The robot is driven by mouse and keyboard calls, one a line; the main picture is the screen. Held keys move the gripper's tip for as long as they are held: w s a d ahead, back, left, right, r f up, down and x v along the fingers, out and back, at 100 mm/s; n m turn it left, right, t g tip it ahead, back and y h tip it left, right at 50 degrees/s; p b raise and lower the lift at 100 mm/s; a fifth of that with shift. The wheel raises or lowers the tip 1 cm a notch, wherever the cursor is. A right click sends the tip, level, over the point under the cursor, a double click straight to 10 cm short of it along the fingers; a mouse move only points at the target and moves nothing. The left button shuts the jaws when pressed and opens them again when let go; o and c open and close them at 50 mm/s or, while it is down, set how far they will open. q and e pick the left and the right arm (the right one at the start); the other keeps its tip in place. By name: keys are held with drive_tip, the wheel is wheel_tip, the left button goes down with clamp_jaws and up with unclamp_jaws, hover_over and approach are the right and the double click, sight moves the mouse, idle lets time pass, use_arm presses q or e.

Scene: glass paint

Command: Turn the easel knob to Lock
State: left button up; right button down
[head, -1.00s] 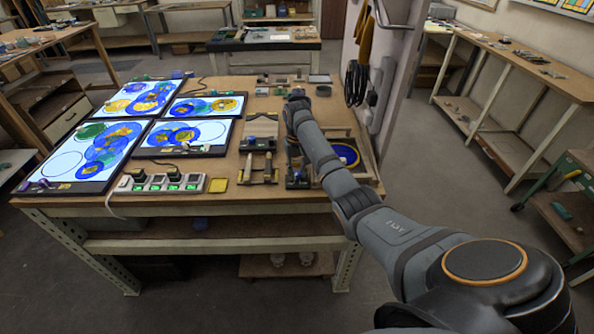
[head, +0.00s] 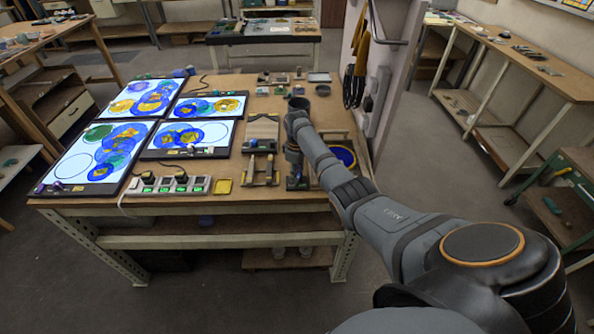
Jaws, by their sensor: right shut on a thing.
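My right gripper (head: 297,182) points down at the front right of the workbench, just right of a small wooden stand with two upright pieces (head: 261,172). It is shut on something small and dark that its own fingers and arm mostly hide. I cannot make out the easel knob or its Lock mark at this size. A tilted wooden board (head: 262,128), perhaps part of the easel, lies just behind the stand. My left gripper is not in view.
Several lit panels with painted circles (head: 103,158) cover the bench's left side.

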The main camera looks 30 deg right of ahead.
drive_tip(key=shift+n+p, duration=0.35)
drive_tip(key=shift+n, duration=0.85)
drive_tip(key=c, duration=1.1)
unclamp_jaws()
drive_tip(key=shift+w, duration=0.1)
drive_tip(key=shift+o, duration=0.2)
drive_tip(key=shift+r, duration=0.15)
wheel_tip(320, 180, up, 12)
